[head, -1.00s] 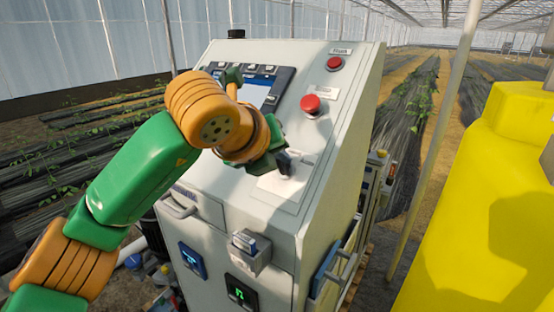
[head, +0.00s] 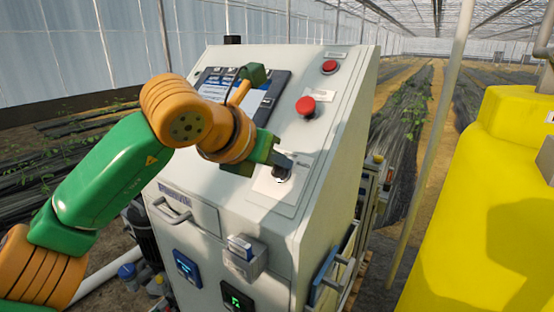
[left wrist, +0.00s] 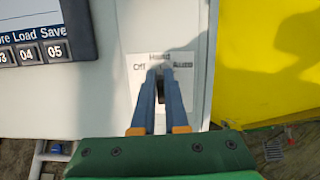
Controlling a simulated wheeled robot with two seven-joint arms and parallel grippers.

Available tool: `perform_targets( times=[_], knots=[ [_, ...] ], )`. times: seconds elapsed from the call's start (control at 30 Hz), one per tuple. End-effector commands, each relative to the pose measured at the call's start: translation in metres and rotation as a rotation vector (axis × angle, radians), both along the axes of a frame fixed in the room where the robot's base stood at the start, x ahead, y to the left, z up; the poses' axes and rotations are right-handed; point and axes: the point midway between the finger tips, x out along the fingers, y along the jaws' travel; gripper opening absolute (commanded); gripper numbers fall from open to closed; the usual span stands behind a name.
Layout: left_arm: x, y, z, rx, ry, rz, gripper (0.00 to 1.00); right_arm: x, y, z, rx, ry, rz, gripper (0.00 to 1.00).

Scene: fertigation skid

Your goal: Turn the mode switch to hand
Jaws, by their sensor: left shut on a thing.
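The mode switch (left wrist: 161,90) is a small dark knob on a white plate (left wrist: 136,92) marked Off, Hand and Auto. In the left wrist view, Off is at the left, Hand at the top and Auto at the right. My left gripper (left wrist: 162,76) is shut on the switch, with one blue-grey finger on each side of it. The fingers hide much of the knob, so I cannot tell which mark it points to. In the head view, the left gripper (head: 285,165) reaches the plate on the sloping panel from the left. My right gripper is not in view.
Two red push buttons (head: 305,106) sit above the switch on the panel. A screen with keys (head: 215,85) lies behind my wrist. A drawer handle (head: 170,211) and a small box (head: 244,256) stick out below. A yellow tank (head: 480,210) stands at the right.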

Motion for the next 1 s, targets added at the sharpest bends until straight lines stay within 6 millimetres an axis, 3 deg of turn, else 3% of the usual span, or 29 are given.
perform_targets(
  times=[0.03,0.6,0.63,0.7,1.0],
  knots=[
    [-0.001,-0.0002,-0.0075,0.016,0.015,-0.008,0.0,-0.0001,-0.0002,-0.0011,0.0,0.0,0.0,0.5],
    [-0.0015,-0.0011,-0.0084,0.032,0.006,-0.032,0.0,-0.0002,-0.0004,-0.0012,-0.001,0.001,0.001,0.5],
    [-0.0015,-0.001,-0.0085,0.032,0.006,-0.032,0.19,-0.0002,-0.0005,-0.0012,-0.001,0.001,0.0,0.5],
    [-0.0014,-0.0009,-0.0081,0.032,0.005,-0.031,0.38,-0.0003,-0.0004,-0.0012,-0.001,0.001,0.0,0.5],
    [-0.0016,-0.0001,-0.0036,0.026,-0.004,-0.03,0.41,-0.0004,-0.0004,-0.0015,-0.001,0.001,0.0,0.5]
  ],
)
